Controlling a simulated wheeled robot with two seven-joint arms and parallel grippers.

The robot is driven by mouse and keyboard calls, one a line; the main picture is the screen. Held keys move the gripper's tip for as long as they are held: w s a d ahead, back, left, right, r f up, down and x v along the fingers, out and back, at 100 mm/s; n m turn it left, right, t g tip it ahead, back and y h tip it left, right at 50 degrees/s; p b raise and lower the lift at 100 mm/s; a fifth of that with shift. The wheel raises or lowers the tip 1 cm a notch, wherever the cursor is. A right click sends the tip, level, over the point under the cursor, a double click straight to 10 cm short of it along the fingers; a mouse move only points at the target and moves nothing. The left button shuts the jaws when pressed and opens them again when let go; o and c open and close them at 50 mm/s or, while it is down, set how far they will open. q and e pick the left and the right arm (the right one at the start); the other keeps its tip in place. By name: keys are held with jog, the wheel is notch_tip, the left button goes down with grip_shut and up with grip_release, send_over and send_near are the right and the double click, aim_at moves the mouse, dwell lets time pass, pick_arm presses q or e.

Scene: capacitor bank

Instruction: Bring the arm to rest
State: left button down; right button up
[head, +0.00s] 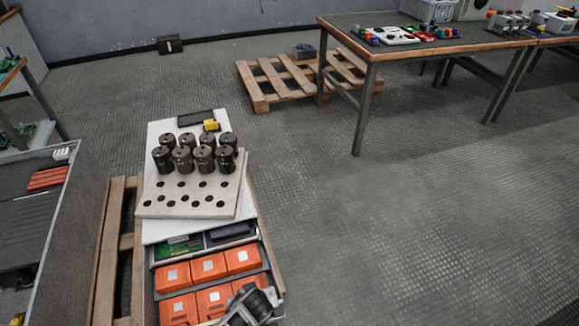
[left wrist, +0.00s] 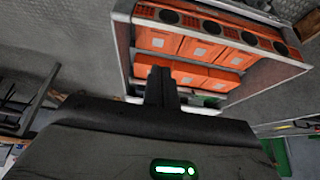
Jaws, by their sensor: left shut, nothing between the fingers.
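My left gripper (left wrist: 161,82) shows in the left wrist view with its dark fingers together and nothing between them. Beyond the fingers is the cabinet with orange modules (left wrist: 208,52), apart from them as far as I can tell. In the head view, a grey and black part of one of my arms shows at the bottom edge, in front of the orange modules (head: 208,268); its fingers cannot be made out there. My right gripper is in neither view.
Several dark capacitors (head: 183,160) stand upright on a white plate with holes (head: 160,210). A yellow piece (head: 211,125) lies behind them. A wooden pallet (head: 107,262) lies left of the cabinet. A workbench (head: 365,52) stands at the back right. The floor (head: 420,220) on the right is clear.

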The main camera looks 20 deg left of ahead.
pick_arm(q)
jog(key=s+r+m+h, duration=0.2)
jog(key=s+r+m, duration=0.35)
jog(key=r, duration=0.75)
jog(key=s+r+m+h, duration=0.1)
jog(key=s+r+m, duration=0.4)
jog(key=r, duration=0.8)
jog(key=w+d+f+n+t+h, duration=0.1)
jog(key=w+d+f+t+h, duration=0.2)
jog(key=w+d+f+t, duration=0.1)
jog(key=shift+w+d+f+t, duration=0.4)
jog(key=shift+d+f+t, duration=0.5)
jog(key=shift+t, duration=0.2)
